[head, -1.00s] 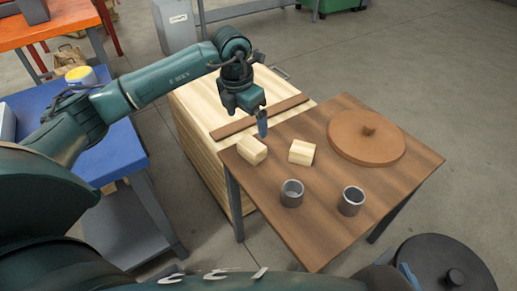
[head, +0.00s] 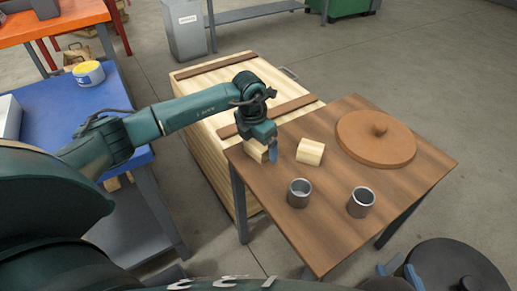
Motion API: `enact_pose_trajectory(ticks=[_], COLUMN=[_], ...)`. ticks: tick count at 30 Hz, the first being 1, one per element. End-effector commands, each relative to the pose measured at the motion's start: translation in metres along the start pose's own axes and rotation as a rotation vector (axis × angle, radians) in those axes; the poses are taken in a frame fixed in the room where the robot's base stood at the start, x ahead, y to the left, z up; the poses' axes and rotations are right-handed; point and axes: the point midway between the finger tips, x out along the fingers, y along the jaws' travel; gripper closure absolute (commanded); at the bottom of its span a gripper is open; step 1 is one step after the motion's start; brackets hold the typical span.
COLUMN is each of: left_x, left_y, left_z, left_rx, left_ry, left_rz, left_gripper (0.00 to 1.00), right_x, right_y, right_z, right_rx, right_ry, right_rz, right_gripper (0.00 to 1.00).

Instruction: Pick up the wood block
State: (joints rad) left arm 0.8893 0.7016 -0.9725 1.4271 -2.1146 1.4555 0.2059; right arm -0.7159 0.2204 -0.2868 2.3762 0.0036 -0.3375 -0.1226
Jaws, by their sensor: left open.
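Two pale wood blocks are on the brown table (head: 335,225). The left wood block (head: 254,149) lies near the table's left corner and is partly hidden by my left gripper. The other wood block (head: 310,152) lies to its right, fully in view. My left gripper (head: 273,152) is open and points down at the left block, its blue fingertips close against the block's right side in the picture. I cannot tell whether they touch. Blue fingertips of my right gripper (head: 400,271) show low at the right, in front of the table, with nothing seen in them.
Two grey metal cups (head: 299,193) (head: 361,202) stand toward the table's front. A round brown lid with a knob (head: 376,142) lies at the back right. A slatted wooden crate (head: 215,80) stands behind the table. A blue bench (head: 60,120) is at left.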

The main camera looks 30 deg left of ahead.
Motion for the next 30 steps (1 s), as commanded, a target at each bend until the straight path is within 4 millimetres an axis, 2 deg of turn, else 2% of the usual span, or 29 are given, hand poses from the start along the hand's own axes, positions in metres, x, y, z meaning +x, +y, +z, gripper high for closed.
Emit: enact_pose_trajectory(ticks=[5, 22, 30], left_x=[-0.0003, -0.0006, -0.0044], left_y=[-0.0001, -0.0001, 0.0000], left_z=[0.0000, 0.0000, 0.0009], left_rx=[0.000, 0.000, 0.001], left_ry=[0.000, 0.000, -0.002], left_rz=[0.000, 0.000, 0.000], left_gripper=[0.08, 0.55, 0.55], right_x=[-0.0001, -0.0001, -0.0004], right_y=[0.0000, 0.0002, 0.0002], right_z=[-0.0004, -0.0005, -0.0013], right_rx=[0.000, 0.000, 0.001], right_ry=[0.000, 0.000, -0.002], right_rz=[0.000, 0.000, -0.001], right_gripper=[0.64, 0.64, 0.64])
